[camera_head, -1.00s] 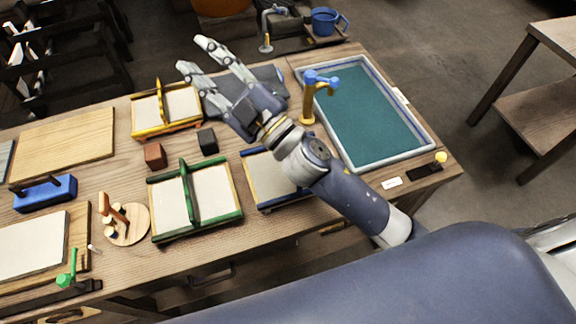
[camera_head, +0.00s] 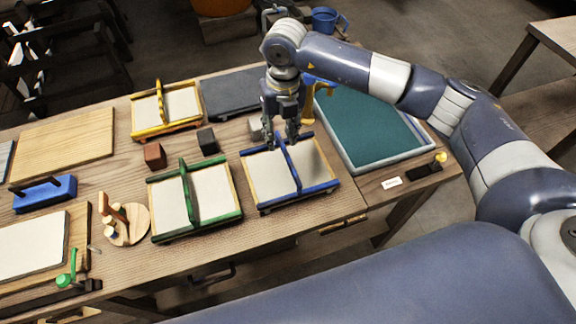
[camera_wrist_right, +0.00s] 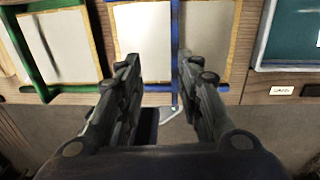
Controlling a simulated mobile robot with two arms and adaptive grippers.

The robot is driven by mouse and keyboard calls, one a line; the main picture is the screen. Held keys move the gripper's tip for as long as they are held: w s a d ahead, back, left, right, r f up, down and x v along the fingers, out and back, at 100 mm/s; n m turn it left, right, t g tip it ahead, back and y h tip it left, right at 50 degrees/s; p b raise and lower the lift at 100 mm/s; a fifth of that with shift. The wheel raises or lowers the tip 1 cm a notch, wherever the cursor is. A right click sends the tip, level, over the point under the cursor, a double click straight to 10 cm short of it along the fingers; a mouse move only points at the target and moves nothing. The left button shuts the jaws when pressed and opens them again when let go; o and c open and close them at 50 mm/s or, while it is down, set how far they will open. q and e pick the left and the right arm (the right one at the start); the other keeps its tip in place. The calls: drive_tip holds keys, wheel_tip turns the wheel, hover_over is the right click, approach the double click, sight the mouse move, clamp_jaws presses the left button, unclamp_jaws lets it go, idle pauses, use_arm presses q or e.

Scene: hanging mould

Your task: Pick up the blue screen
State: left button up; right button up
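The blue screen (camera_head: 262,178) is a framed pale panel with blue end rails and a raised blue bar across its middle. It lies on the bench in front of my right gripper (camera_head: 281,140). That gripper points down over the screen's far edge, close to the bar. In the right wrist view, the open fingers of my right gripper (camera_wrist_right: 158,68) stand on either side of the blue bar (camera_wrist_right: 174,45), with nothing held. Whether they touch the bar cannot be told. My left gripper is not in view.
A green screen (camera_head: 215,190) lies just left of the blue one, and a yellow screen (camera_head: 181,107) lies farther back. A teal-filled tray (camera_head: 352,112) is on the right. Small dark and brown blocks (camera_head: 155,155) stand behind the green screen.

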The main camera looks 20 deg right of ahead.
sight(287, 154)
drive_tip(key=shift+w+d+f+h, duration=0.15)
drive_tip(key=shift+d+f+h, duration=0.25)
drive_tip(key=shift+d, duration=0.5)
wheel_tip(287, 154, down, 4)
drive_tip(key=shift+r+p, duration=0.1)
drive_tip(key=shift+p, duration=0.6)
wheel_tip(287, 154, down, 5)
drive_tip(key=shift+f+p, duration=0.2)
drive_tip(key=shift+p, duration=1.05)
drive_tip(key=shift+f, duration=0.25)
drive_tip(key=shift+w, duration=0.1)
clamp_jaws()
